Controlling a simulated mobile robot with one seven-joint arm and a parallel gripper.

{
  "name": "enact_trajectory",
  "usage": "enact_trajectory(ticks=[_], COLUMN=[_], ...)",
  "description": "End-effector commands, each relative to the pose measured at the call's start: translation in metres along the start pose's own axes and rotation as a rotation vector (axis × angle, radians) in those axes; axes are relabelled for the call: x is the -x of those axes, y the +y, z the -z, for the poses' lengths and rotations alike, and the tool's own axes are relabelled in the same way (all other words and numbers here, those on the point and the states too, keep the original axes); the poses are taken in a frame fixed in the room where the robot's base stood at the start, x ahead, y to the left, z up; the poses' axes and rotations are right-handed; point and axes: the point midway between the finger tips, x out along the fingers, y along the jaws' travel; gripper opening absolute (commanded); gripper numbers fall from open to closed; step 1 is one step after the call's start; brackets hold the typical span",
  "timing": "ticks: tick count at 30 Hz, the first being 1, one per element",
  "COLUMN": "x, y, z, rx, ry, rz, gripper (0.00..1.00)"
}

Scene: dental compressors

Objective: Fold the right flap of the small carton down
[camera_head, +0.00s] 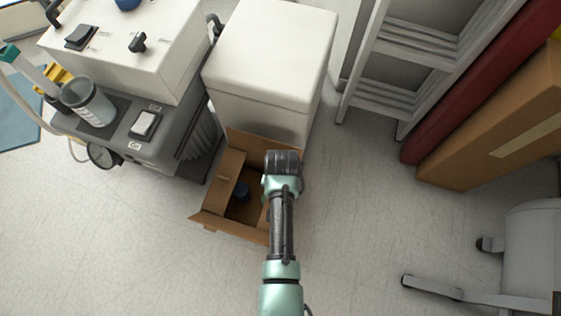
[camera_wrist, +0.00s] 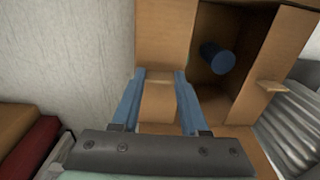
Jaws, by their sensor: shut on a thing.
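The small carton (camera_head: 211,219) stands on the floor with its top open. Flaps stand out at its back and front in the head view. In the wrist view the carton (camera_wrist: 262,66) shows its inside, with a blue cylinder (camera_wrist: 218,58) in it. My gripper (camera_wrist: 160,80) has its two blue fingers on either side of a brown cardboard piece (camera_wrist: 158,103), shut on it at the carton's edge. This piece appears to be the right flap. In the head view my arm hides the carton's right side and the fingers.
A white box-shaped unit (camera_head: 270,50) stands right behind the carton. A grey compressor unit (camera_head: 150,135) is close on the left. A ladder (camera_head: 400,70), a red panel (camera_head: 470,85) and a large carton (camera_head: 500,130) stand at the right. The floor in front is clear.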

Motion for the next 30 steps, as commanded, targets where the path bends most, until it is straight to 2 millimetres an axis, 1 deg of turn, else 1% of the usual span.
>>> enact_trajectory(ticks=[3, 11, 12, 16, 25, 28, 30], x=[0.0, -0.001, -0.001, -0.001, 0.0, 0.006, 0.015], y=[-0.001, -0.001, -0.001, -0.001, -0.001, -0.001, -0.002], z=[0.0, 0.0, 0.0, 0.0, 0.0, 0.0, 0.0], rx=[0.002, 0.001, 0.001, 0.001, 0.001, 0.001, 0.001], ry=[0.0, 0.002, 0.002, 0.002, 0.002, 0.002, 0.003], rz=[-0.033, -0.034, -0.034, -0.034, -0.033, -0.033, -0.033], gripper=[0.0, 0.0, 0.51, 0.75, 0.75, 0.75, 0.75])
